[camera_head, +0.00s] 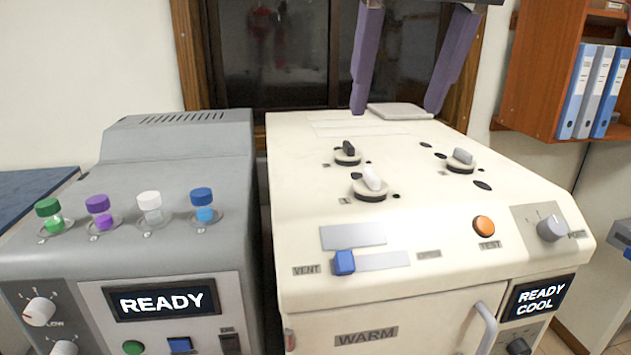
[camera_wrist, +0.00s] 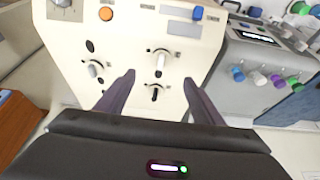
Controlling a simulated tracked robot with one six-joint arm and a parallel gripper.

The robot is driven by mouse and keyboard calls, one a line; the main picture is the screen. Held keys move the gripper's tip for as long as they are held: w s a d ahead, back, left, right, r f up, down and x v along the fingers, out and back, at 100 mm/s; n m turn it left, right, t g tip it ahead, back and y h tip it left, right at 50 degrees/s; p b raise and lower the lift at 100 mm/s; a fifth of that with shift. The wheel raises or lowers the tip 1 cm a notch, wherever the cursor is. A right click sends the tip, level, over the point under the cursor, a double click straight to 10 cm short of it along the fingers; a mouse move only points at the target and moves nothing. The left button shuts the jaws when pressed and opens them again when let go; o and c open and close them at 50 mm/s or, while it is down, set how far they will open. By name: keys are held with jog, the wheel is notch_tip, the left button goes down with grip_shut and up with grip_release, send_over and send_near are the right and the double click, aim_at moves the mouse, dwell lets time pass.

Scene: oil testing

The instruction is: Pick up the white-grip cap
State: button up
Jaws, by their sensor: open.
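Nothing hides the white-grip cap.
The cream machine (camera_head: 300,240) has a blue slider (camera_head: 344,262), an orange button (camera_head: 484,226) and a grey knob (camera_head: 552,228) at its front. A grey machine (camera_head: 180,160) with several colour-capped vials stands to the left. A wooden shelf (camera_head: 530,75) with binders is at right.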

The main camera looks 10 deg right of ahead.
jog(key=shift+f, duration=0.1)
send_over(374, 175)
jog(key=s, duration=0.2)
jog(key=shift+s+f, duration=0.15)
jog(key=shift+f, duration=3.75)
jog(key=shift+x, duration=2.6)
jog(key=shift+c, duration=0.2)
jog(key=c, duration=1.1)
